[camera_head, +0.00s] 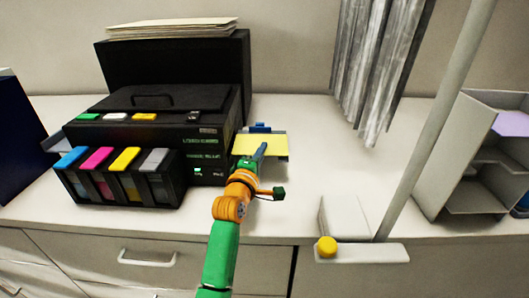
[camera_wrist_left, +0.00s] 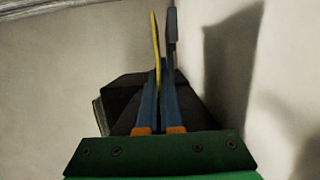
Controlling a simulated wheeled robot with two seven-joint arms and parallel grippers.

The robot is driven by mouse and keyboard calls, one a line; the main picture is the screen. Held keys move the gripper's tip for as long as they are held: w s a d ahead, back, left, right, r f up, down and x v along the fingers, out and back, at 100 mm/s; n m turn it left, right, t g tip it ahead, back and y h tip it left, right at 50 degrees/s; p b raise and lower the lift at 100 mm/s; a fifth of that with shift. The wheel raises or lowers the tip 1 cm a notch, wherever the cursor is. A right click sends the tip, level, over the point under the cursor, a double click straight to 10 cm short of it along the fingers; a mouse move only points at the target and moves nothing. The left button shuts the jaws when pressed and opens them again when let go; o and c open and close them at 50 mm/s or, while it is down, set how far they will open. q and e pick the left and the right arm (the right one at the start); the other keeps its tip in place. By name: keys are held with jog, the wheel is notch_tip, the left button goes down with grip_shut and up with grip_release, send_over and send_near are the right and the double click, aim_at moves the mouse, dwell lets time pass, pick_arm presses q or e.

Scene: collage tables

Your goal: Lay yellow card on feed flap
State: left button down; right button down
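The yellow card (camera_head: 246,146) is over the grey feed flap (camera_head: 284,147) at the right side of the black printer in the head view. My left gripper (camera_head: 262,150) reaches in from below, over the card. In the left wrist view the card (camera_wrist_left: 155,38) shows edge-on as a thin yellow strip between the blue fingers of my left gripper (camera_wrist_left: 160,85), which look shut on it. A dark grey edge beside it looks like the flap (camera_wrist_left: 172,30), close to the card. I cannot tell whether card and flap touch. My right gripper is not in view.
The black printer (camera_head: 150,100) stands left of the flap, with several colour cartridges (camera_head: 125,160) in front. Grey hanging strips (camera_head: 375,70), a slanted pole (camera_head: 440,110) and a grey shelf unit (camera_head: 470,165) are at right. A yellow knob (camera_head: 327,247) sits near the counter's front edge.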

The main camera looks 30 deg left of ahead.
pick_arm(q)
jog(key=shift+w+a+f, duration=0.15)
jog(key=shift+w+f, duration=0.3)
jog(key=shift+f, duration=0.15)
jog(key=c, duration=1.5)
grip_release()
jog(key=shift+s+d+r, duration=0.3)
jog(key=shift+s+r, duration=0.1)
jog(key=shift+s, duration=0.35)
jog(key=o, duration=0.3)
jog(key=shift+s, duration=0.1)
jog(key=shift+o, duration=1)
jog(key=shift+w+a+f, duration=0.1)
jog(key=shift+w+f, duration=0.1)
jog(key=shift+w, duration=0.2)
jog(key=shift+b+v, duration=0.65)
jog(key=shift+v, duration=2.95)
